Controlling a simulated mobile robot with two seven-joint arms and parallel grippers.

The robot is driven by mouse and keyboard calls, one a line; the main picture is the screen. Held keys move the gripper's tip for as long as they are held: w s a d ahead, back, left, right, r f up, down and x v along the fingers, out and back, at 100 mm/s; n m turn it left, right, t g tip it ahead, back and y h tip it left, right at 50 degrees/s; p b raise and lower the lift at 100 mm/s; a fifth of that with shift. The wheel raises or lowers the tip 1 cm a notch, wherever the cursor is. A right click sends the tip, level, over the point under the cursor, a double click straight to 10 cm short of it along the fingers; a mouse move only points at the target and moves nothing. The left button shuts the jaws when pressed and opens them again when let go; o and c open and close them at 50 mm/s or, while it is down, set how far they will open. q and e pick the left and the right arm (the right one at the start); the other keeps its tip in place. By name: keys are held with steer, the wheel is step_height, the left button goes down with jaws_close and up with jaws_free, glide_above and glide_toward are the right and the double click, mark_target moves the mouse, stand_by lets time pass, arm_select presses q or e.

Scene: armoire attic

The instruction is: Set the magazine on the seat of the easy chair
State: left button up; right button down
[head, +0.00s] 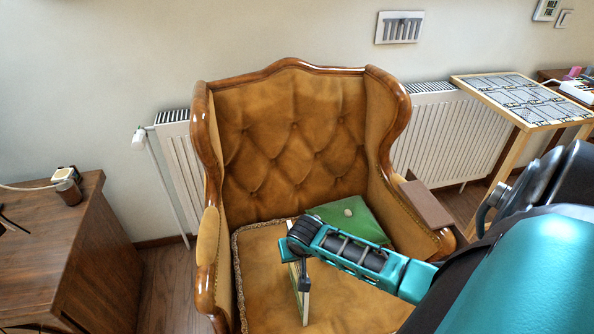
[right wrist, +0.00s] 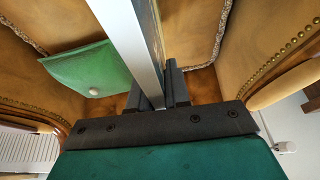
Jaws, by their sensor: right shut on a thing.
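The tan leather easy chair (head: 290,140) with a wooden frame stands in the middle of the head view. Its seat (head: 262,265) faces up in front of me. My right gripper (head: 300,262) reaches in from the right over the seat. It is shut on the magazine (head: 303,300), a thin upright piece seen almost edge-on. In the right wrist view the magazine (right wrist: 132,45) runs as a pale band between the fingers (right wrist: 155,98). I cannot tell whether its lower edge touches the seat. My left gripper is out of view.
A green buttoned cushion (head: 350,220) lies at the seat's back right; it also shows in the right wrist view (right wrist: 90,70). A brown block (head: 426,204) sits on the right armrest. A wooden cabinet (head: 60,250) stands left, a patterned table (head: 525,98) right. The seat's front left is bare.

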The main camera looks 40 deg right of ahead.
steer(key=shift+f, duration=0.1)
steer(key=c, duration=1.1)
jaws_free()
steer(key=p+v, duration=0.3)
steer(key=v, duration=0.8)
steer(key=shift+d+p, duration=0.1)
steer(key=shift+p, duration=0.25)
steer(key=shift+s+a+r, duration=0.2)
steer(key=shift+r, duration=0.25)
steer(key=s+a+n+t+y, duration=0.2)
steer(key=s+a+n+t, duration=0.1)
steer(key=a, duration=0.4)
steer(key=s+a+n+t+y, duration=0.2)
steer(key=s+a+n+t, duration=0.1)
steer(key=a, duration=0.5)
steer(key=shift+f+n+t, duration=0.45)
steer(key=shift+n+t, duration=0.05)
steer(key=shift+n, duration=0.7)
